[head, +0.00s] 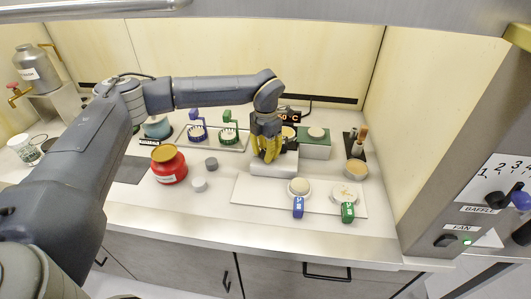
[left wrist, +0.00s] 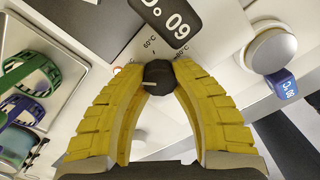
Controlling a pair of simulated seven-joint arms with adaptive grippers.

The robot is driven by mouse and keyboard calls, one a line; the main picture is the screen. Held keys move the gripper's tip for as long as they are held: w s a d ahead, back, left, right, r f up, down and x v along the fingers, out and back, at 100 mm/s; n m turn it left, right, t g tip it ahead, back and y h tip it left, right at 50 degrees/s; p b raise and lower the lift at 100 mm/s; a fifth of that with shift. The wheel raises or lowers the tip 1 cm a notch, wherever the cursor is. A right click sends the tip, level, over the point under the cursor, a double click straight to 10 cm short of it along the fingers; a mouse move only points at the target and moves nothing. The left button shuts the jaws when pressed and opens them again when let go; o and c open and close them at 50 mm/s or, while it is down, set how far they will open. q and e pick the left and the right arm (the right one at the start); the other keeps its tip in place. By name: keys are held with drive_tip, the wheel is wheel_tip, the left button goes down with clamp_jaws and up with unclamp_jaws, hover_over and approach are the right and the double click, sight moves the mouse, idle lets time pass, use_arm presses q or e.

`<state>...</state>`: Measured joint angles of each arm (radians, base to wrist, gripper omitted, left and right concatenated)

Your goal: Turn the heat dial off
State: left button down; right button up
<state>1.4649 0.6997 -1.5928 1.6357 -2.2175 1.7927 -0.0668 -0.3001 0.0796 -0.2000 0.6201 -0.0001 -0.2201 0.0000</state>
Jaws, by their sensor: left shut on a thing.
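The heat dial is a small black knob (left wrist: 158,77) with a pale pointer line, on the white front of the heater (head: 275,168). In the left wrist view, the yellow fingertips of my left gripper (left wrist: 159,72) are closed around it, one on each side. Temperature marks show beside the dial, one reading 60°C. The pointer line lies toward the left of that picture. A dark display (left wrist: 168,20) shows upside-down digits. In the head view, my left gripper (head: 265,152) hangs over the heater front and hides the dial. My right gripper is not in view.
A white board (head: 265,198) with blue- and green-tagged round items lies in front of the heater. A red jar (head: 168,165) and two small grey cylinders stand to the left.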

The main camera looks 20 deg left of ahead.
use_arm(q)
drive_tip(key=n, duration=0.5)
drive_tip(key=shift+s+f+n, duration=0.1)
drive_tip(key=shift+n, duration=0.3)
idle(0.4)
drive_tip(key=c, duration=1)
unclamp_jaws()
drive_tip(key=shift+o, duration=0.2)
wheel_tip(320, 180, up, 12)
